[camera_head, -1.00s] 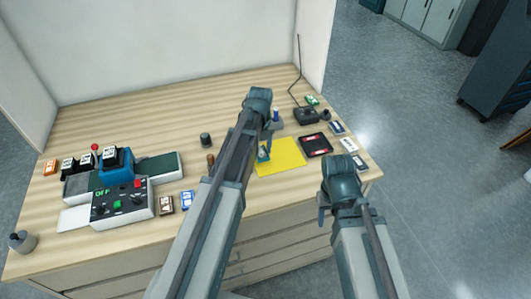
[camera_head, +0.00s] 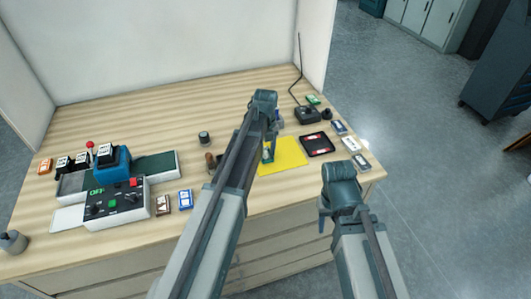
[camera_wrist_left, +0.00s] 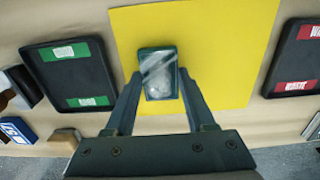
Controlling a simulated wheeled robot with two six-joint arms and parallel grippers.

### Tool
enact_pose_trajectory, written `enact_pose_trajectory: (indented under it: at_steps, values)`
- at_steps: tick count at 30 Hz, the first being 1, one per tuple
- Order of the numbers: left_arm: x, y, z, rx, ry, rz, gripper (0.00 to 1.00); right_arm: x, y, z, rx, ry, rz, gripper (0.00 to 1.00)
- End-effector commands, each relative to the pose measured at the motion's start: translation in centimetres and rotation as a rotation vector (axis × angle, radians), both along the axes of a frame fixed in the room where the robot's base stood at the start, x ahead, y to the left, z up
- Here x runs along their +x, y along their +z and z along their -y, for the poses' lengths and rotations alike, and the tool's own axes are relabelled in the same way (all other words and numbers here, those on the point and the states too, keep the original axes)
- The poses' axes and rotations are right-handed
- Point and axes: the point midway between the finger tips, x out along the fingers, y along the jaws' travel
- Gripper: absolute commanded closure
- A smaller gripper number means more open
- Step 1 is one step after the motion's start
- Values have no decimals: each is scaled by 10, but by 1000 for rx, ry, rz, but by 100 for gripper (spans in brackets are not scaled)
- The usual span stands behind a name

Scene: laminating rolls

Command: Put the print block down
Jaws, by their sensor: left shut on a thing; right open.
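The print block (camera_wrist_left: 158,74) is a small dark teal block with a glossy grey, streaked top. My left gripper (camera_wrist_left: 158,92) is shut on it, one finger on each side. In the wrist view the block is over the yellow mat (camera_wrist_left: 225,40); I cannot tell whether it touches the mat. In the head view my left gripper (camera_head: 267,151) is at the left part of the yellow mat (camera_head: 290,155), and my arm hides part of the mat and most of the block. My right gripper (camera_head: 322,222) is open and empty in front of the table edge.
A black tray with red labels (camera_head: 318,145) lies right of the mat. A black tray with green labels (camera_wrist_left: 72,78) lies left of it in the wrist view. A control machine (camera_head: 115,200) stands at the left. Small boxes and a dark device (camera_head: 306,115) stand at the right.

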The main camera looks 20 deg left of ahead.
Motion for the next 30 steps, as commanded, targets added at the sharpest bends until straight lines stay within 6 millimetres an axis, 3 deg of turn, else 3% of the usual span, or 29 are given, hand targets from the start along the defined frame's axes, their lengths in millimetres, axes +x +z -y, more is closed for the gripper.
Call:
enact_pose_trajectory:
  at_steps: [5, 6, 11, 23, 30]
  values:
    - [0, -4, 0, 0, 0, 0, 100, 0, -4, 0, 0, 0, 0, 50]
    - [0, -4, 0, 0, 0, 0, 43, 0, -4, 0, 0, 0, 0, 50]
    - [0, -3, 0, 0, 0, 0, 15, 0, -3, 0, 0, 0, 0, 50]
    - [0, 0, 0, 0, 0, 0, 15, 0, 0, 0, 0, 0, 0, 50]
    - [0, 19, 0, 0, 0, 0, 15, 0, 19, 0, 0, 0, 0, 50]
